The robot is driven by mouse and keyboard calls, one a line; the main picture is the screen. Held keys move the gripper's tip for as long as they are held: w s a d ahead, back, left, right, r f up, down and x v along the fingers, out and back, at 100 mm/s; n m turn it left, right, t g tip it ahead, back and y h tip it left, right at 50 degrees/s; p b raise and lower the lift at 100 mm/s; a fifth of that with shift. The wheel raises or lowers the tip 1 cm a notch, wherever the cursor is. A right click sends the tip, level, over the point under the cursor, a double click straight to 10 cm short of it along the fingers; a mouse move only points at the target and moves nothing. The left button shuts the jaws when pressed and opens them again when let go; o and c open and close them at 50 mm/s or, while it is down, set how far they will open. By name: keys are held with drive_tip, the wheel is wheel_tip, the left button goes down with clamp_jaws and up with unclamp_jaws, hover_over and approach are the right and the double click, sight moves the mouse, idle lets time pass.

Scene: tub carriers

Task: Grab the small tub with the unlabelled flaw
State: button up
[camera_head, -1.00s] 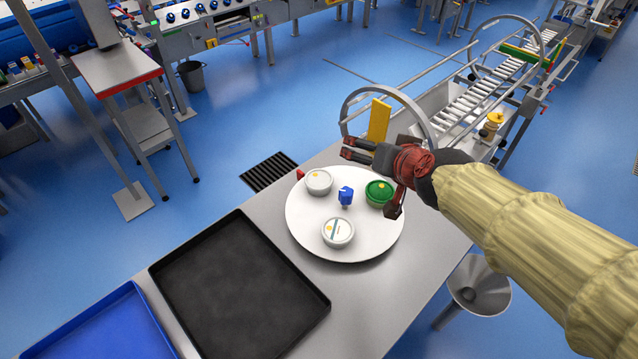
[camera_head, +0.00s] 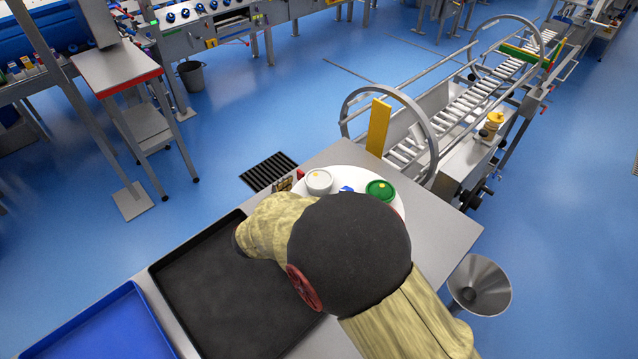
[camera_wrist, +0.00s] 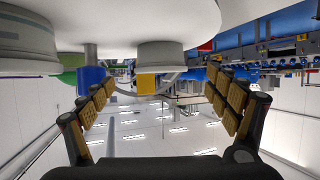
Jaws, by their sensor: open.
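A round white plate (camera_head: 350,172) carries small tubs and is largely hidden by my arm. The pale labelled tub is hidden in the head view. The wrist view is upside down: one pale tub (camera_wrist: 165,53) is ahead of my gripper (camera_wrist: 160,82), another (camera_wrist: 25,42) at left. My gripper is open, its fingers apart with nothing between the tips. I cannot make out a flaw on any tub.
A blue piece (camera_head: 346,189) shows between the tubs. A black tray (camera_head: 185,290) and a blue tray (camera_head: 110,330) lie to the left on the grey table (camera_head: 440,225). A roller conveyor (camera_head: 460,110) stands behind. A metal funnel (camera_head: 480,284) is at the right.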

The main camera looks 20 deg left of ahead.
sight(317, 181)
drive_tip(key=shift+b+x, duration=0.3)
drive_tip(key=shift+x, duration=0.65)
drive_tip(key=x, duration=0.2)
drive_tip(key=b+x, duration=0.2)
drive_tip(key=x, duration=0.1)
drive_tip(key=shift+w+r, duration=0.15)
drive_tip(key=shift+w, duration=0.3)
drive_tip(key=shift+r, duration=0.1)
drive_tip(key=c, duration=1.4)
